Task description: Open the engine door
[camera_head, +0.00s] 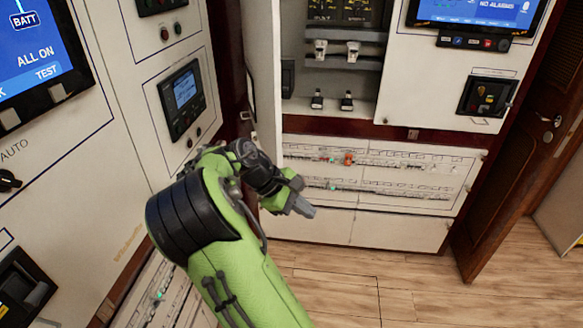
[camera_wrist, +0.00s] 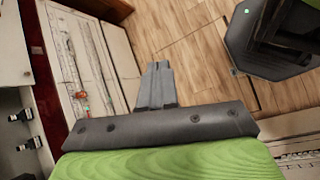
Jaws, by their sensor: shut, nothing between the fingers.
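A brown wooden door (camera_head: 525,140) stands at the right edge in the head view. It has a round metal knob (camera_head: 549,135). No label shows whether it is the engine door. My gripper (camera_head: 308,211) is in front of the lower white breaker panel (camera_head: 380,150), well to the left of the wooden door. Its grey fingers are together and empty, and in the wrist view the fingertips (camera_wrist: 158,68) point over the bare wood floor. The gripper touches no door or knob. The wooden door is not identifiable in the wrist view.
White panels with screens and switches stand left and behind. A blank white panel (camera_head: 398,232) lies below the breaker rows. The wood floor (camera_head: 400,285) is clear between my arm and the wooden door. A black socket box (camera_head: 487,97) sits upper right.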

